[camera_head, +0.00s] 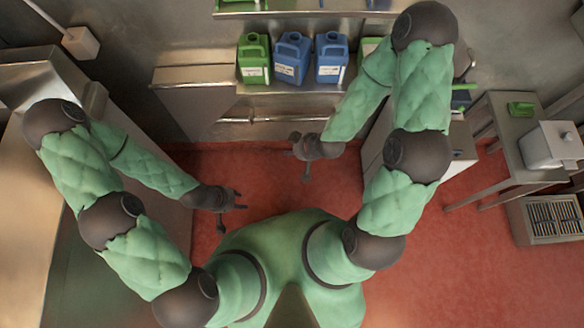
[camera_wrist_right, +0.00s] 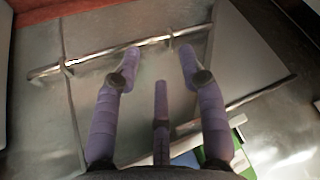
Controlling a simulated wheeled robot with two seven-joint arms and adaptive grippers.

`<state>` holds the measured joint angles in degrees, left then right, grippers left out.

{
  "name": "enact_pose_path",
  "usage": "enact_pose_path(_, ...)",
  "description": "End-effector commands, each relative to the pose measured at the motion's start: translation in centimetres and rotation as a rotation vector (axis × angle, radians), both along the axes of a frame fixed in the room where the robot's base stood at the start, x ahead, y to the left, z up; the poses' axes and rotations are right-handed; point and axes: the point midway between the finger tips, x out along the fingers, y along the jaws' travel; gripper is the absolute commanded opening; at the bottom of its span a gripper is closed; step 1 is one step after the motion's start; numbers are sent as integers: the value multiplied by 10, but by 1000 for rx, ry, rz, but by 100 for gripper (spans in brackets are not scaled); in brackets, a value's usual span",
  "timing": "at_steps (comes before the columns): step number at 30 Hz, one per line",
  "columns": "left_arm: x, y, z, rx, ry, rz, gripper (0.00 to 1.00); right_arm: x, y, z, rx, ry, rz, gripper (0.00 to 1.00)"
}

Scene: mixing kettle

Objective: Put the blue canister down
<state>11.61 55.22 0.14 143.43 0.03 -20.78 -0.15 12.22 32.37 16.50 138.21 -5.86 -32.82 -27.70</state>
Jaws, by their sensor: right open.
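Two blue canisters stand upright side by side on the shelf in the head view, a left one (camera_head: 291,60) and a right one (camera_head: 331,60). My right gripper (camera_head: 302,156) is open and empty, below and in front of the shelf, apart from both. In the right wrist view its fingers (camera_wrist_right: 160,60) are spread with nothing between them. Blue and green pieces (camera_wrist_right: 216,142) show partly behind the gripper there; I cannot tell which canisters they are. My left gripper (camera_head: 238,208) has its fingers apart and is empty, over the red floor.
A green canister (camera_head: 254,60) stands left of the blue ones. A metal handrail (camera_head: 262,119) runs below the shelf, and rails (camera_wrist_right: 90,62) cross the right wrist view. A side table (camera_head: 514,135) with a white box (camera_head: 553,146) stands at the right.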

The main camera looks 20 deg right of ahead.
Motion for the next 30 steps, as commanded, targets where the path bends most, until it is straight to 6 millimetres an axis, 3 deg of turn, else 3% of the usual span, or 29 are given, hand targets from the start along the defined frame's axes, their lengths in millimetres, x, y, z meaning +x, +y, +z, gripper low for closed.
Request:
enact_pose_path(1,0,0,0,0,0,0,40,-13,7,-14,33,79,-41,42)
enact_pose_path(6,0,0,0,0,0,0,40,-55,24,-50,120,328,-212,42)
enact_pose_path(12,0,0,0,0,0,0,40,-89,37,-72,161,513,-353,42)
enact_pose_path(17,0,0,0,0,0,0,40,-98,40,-76,167,560,-390,42)
enact_pose_path(30,0,0,0,0,0,0,40,-98,40,-76,167,559,-391,42)
